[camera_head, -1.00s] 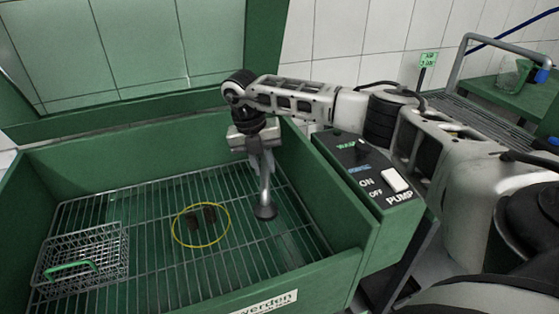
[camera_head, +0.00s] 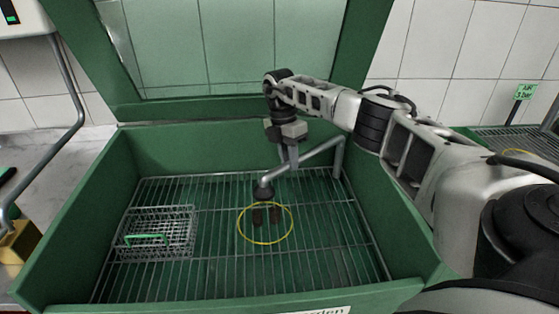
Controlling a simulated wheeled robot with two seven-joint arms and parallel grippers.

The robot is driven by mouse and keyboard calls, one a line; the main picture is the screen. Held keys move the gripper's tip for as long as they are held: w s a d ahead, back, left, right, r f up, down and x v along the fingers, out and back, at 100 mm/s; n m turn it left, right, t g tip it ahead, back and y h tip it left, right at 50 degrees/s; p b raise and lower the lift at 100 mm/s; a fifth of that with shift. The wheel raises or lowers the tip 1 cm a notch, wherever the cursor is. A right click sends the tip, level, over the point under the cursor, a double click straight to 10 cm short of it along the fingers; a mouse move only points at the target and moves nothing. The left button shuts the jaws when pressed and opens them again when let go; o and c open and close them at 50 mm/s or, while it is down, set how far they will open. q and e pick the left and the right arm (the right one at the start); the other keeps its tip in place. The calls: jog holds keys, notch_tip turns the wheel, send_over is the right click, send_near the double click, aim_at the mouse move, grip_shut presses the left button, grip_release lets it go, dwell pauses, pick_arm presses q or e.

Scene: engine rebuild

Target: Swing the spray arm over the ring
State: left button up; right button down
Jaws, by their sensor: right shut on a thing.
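The spray arm (camera_head: 315,156) is a grey bent pipe rising from the right side of the green wash basin, with a dark round nozzle (camera_head: 264,193) at its free end. The yellow ring (camera_head: 240,228) lies on the basin grate, around two small dark parts (camera_head: 274,215). In the picture the nozzle overlaps the ring's far edge; its height above the grate is hard to judge. My right gripper (camera_head: 292,158) is shut on the spray arm, between nozzle and bend; its fingertips partly cover the pipe. My left gripper is not in view.
A wire basket (camera_head: 170,222) with a green handle stands on the grate at the left. The basin walls (camera_head: 60,240) enclose the grate (camera_head: 330,255), and a raised green lid frame (camera_head: 240,107) stands behind. The grate right of the ring is clear.

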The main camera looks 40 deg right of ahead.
jog(key=shift+w+d+r, duration=0.1)
jog(key=shift+w+r, duration=0.05)
jog(key=shift+r, duration=0.05)
jog(key=c, duration=1.4)
grip_release()
jog(key=shift+o, duration=0.7)
jog(key=shift+f, duration=0.1)
notch_tip(320, 180, up, 7)
jog(key=w, duration=0.1)
jog(key=shift+w+r+b, duration=0.2)
jog(key=shift+w+b, duration=0.05)
jog(key=shift+b, duration=0.15)
